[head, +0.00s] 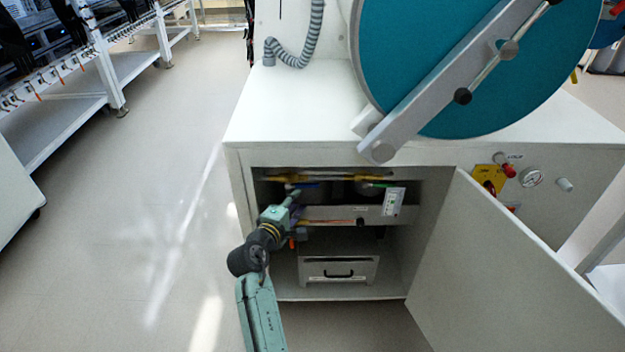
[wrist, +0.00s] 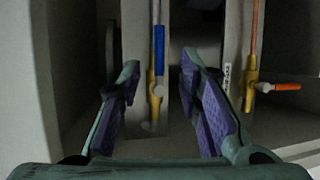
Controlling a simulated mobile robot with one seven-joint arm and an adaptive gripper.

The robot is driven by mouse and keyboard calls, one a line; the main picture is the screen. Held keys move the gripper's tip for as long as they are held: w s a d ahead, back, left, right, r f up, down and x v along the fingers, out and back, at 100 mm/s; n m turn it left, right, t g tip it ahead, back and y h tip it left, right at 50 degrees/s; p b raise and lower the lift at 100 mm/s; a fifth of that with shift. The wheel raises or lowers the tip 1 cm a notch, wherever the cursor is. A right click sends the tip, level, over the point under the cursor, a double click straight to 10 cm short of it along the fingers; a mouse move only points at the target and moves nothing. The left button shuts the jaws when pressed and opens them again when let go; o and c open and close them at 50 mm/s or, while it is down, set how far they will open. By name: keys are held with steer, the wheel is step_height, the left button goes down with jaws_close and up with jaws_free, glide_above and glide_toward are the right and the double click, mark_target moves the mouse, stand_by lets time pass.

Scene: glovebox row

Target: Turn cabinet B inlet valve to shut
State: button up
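My gripper (wrist: 158,64) is open in the wrist view, one finger on each side of a blue valve handle (wrist: 159,48). The blue handle lies in line with its pipe, with a yellow valve body (wrist: 157,90) below; neither finger appears to touch it. A second valve with an orange handle (wrist: 277,87) is right of the right finger, its handle crosswise to its pipe. In the head view my gripper (head: 293,197) reaches into the open cabinet (head: 235,200), near the blue handle (head: 305,184). I cannot read which valve is the inlet.
The cabinet door (head: 500,270) hangs open to the right. A drawer unit (head: 338,270) sits low inside. A white tag (head: 393,202) hangs at the inner right. A large teal round door (head: 450,70) is above the worktop. Floor to the left is clear.

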mark_target(309, 184)
steer(key=p+x, duration=0.1)
steer(key=x, duration=0.9)
jaws_close()
stand_by(0.7)
